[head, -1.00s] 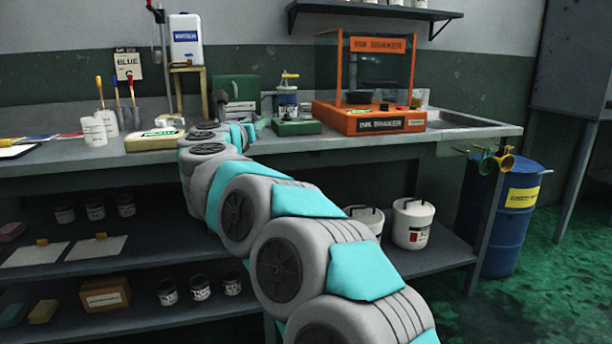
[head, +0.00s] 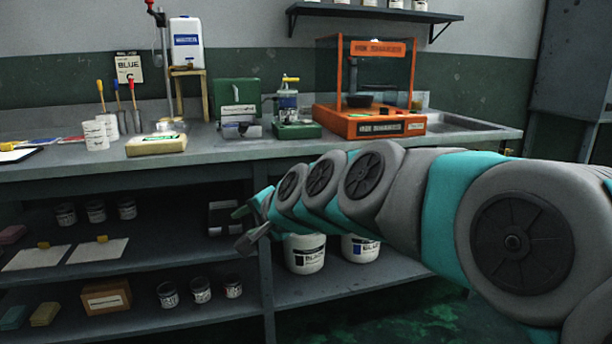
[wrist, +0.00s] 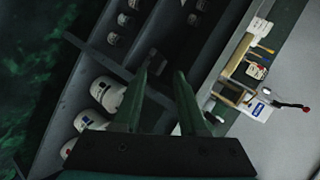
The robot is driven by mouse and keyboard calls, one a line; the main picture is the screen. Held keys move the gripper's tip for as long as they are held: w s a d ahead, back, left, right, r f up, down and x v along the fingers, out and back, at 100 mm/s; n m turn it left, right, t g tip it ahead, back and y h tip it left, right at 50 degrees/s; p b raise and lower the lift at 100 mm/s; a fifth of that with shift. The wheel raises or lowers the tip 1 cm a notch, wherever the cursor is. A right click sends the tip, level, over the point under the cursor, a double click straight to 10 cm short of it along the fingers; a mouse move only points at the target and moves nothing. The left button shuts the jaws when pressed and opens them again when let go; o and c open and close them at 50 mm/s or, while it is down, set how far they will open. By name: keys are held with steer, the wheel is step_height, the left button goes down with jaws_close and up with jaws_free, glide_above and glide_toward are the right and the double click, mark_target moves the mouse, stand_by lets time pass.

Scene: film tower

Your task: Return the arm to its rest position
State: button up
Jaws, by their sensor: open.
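My gripper (head: 248,226) is at the left end of my grey and teal arm in the head view, in front of the bench's shelves and below the worktop. Its two fingers are apart and nothing shows between them. In the wrist view my gripper (wrist: 163,80) also has its fingers spread, with shelf edges seen behind the gap. My arm reaches in from the right edge of the head view, roughly level, and hides part of the worktop's front edge and the lower right shelf.
The worktop (head: 90,172) holds an orange ink shaker (head: 375,122), a green machine (head: 237,105) and a scale (head: 156,143). White buckets (head: 305,254) stand on the shelf just behind my gripper. Open floor (head: 420,322) shows at the lower right.

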steer(key=s+d+f+n+g+h, duration=0.2)
steer(key=s+d+f, duration=0.5)
steer(key=s, duration=0.4)
steer(key=s+d+f+n+g+h, duration=0.2)
steer(key=s+d+f+g, duration=0.3)
steer(key=s+d, duration=0.5)
steer(key=s+d+f+n+g+h, duration=0.2)
steer(key=s+d+f, duration=0.6)
steer(key=s, duration=0.5)
steer(key=shift+s+d+f+n+g+h+p, duration=0.35)
steer(key=shift+d+g+h, duration=0.3)
steer(key=shift+h, duration=0.25)
steer(key=shift+w+a+r, duration=0.1)
steer(key=shift+w, duration=0.05)
